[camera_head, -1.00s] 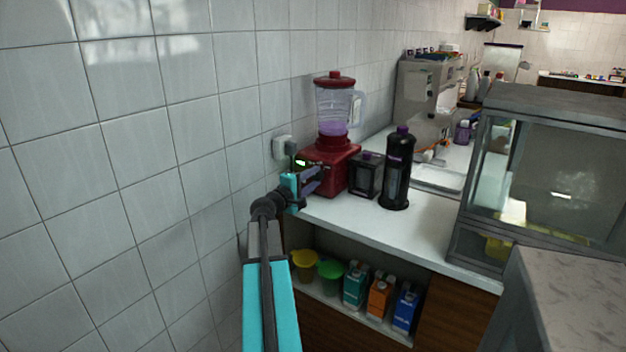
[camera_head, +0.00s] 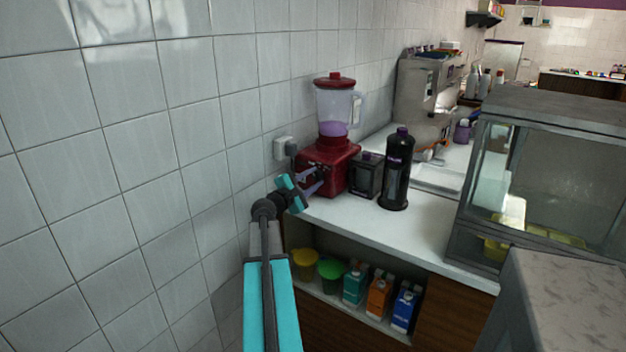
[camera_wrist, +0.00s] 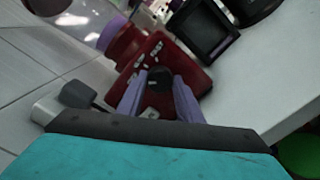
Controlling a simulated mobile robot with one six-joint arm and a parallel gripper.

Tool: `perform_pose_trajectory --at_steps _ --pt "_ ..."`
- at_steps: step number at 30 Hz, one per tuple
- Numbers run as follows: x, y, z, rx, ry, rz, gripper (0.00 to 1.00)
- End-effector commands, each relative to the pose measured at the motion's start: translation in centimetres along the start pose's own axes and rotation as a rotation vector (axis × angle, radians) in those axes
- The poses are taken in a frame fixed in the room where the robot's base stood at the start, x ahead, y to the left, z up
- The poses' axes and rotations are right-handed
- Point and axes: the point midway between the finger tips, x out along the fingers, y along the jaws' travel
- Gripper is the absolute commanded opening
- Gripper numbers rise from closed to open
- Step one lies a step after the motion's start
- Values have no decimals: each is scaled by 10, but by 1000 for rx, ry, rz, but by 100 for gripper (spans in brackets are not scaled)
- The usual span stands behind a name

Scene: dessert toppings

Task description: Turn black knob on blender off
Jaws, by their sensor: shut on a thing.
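The red blender (camera_head: 338,168) stands at the counter's left end by the tiled wall. Its clear jar (camera_head: 335,110) has a red lid and purple liquid settled low inside. In the wrist view, the black knob (camera_wrist: 158,77) is on the front of the red base (camera_wrist: 190,75), among white markings. My gripper (camera_head: 317,179) is at the front of the base. Its two purple fingers, also in the wrist view (camera_wrist: 160,88), are shut on the knob, one on each side. The knob is mostly hidden by the fingers in the head view.
A small black container (camera_head: 366,176) and a tall black bottle (camera_head: 397,170) stand right of the blender. A wall socket with a plug (camera_head: 284,148) is close behind my gripper. The counter front (camera_head: 410,230) is clear. Cartons (camera_head: 380,295) stand on the shelf below.

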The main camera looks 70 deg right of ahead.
Motion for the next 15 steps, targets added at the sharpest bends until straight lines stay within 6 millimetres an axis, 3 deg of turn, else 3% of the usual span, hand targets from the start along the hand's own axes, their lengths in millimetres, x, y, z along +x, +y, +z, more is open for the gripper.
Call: perform_pose_trajectory --at_steps 6,7,10,15 --pt "0 0 -1 -2 1 0 10" --pt "0 0 -1 -2 1 0 34" --pt "0 0 -1 -1 1 0 51" --pt "0 0 0 0 0 0 51"
